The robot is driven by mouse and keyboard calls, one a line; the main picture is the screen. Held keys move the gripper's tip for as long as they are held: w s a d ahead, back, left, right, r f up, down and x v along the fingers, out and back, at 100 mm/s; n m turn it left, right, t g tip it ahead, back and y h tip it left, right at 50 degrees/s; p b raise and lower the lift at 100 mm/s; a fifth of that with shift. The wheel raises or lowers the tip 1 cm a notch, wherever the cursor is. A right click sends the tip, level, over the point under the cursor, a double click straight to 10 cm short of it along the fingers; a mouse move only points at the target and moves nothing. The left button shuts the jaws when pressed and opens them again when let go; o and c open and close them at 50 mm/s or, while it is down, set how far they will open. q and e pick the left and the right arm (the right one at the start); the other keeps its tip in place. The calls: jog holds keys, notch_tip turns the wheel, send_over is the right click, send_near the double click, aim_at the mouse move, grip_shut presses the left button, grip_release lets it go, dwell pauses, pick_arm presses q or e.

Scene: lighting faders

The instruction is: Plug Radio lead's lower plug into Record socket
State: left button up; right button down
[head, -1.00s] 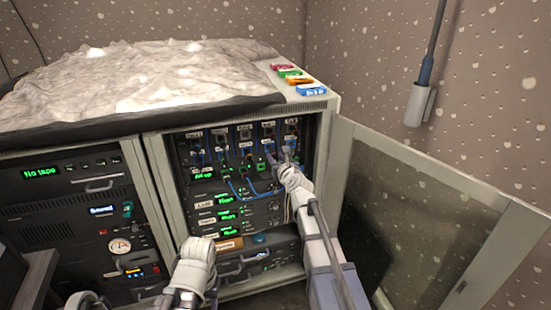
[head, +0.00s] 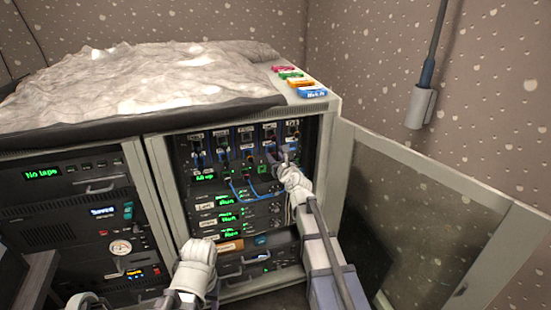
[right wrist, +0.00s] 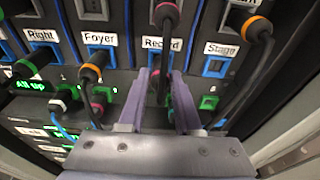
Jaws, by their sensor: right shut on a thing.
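My right gripper (right wrist: 165,85) is at the patch panel with its two fingers closed in below the Record label (right wrist: 165,43). It is shut on a dark plug or cable part that is mostly hidden between the fingers. The blue-framed Record socket (right wrist: 172,46) is just beyond the fingertips, partly covered by a dark cable. A pink-ringed plug (right wrist: 166,12) sits above it, and its dark cable hangs down toward the fingers. In the head view my right gripper (head: 284,156) is at the panel's right part. My left arm shows low in that view, but its jaws do not.
Foyer (right wrist: 98,38) and Stage (right wrist: 222,49) columns flank Record, with orange-ringed plugs and hanging cables close by. Blue leads (head: 245,187) loop below the panel. The open cabinet door (head: 430,210) stands right of my arm. Coloured boxes (head: 296,80) lie on top.

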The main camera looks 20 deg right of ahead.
jog(key=shift+w, duration=0.35)
dwell(0.3)
jog(key=c, duration=0.5)
grip_release()
jog(key=s+r+p, duration=0.1)
jog(key=s, duration=0.7)
jog(key=s+a+r+n+g+y+p, duration=0.1)
jog(key=s+a+n+g+y+p, duration=0.1)
jog(key=s+a+n+g+p, duration=0.45)
jog(key=s+a+r+n+g+y+p, duration=0.15)
jog(key=s+a+n+p, duration=0.25)
jog(key=a+n+p, duration=0.55)
jog(key=s+r+n+g+h+p, duration=0.1)
jog(key=s+r+n+g+p, duration=0.1)
jog(key=s+n, duration=0.5)
jog(key=s+a+r+n+g+h+p, duration=0.1)
jog(key=s+n+g+h+p, duration=0.1)
jog(key=s+n, duration=0.4)
jog(key=s+r+n+g+h+p, duration=0.2)
jog(key=s+n+g+p, duration=0.2)
jog(key=n, duration=0.6)
jog(key=shift+s+a+r+h+p, duration=0.15)
jog(key=shift+s+p, duration=0.4)
jog(key=shift+s, duration=0.35)
jog(key=shift+s+a+r+h+p, duration=0.15)
jog(key=shift+s+p, duration=0.4)
jog(key=shift+s, duration=0.35)
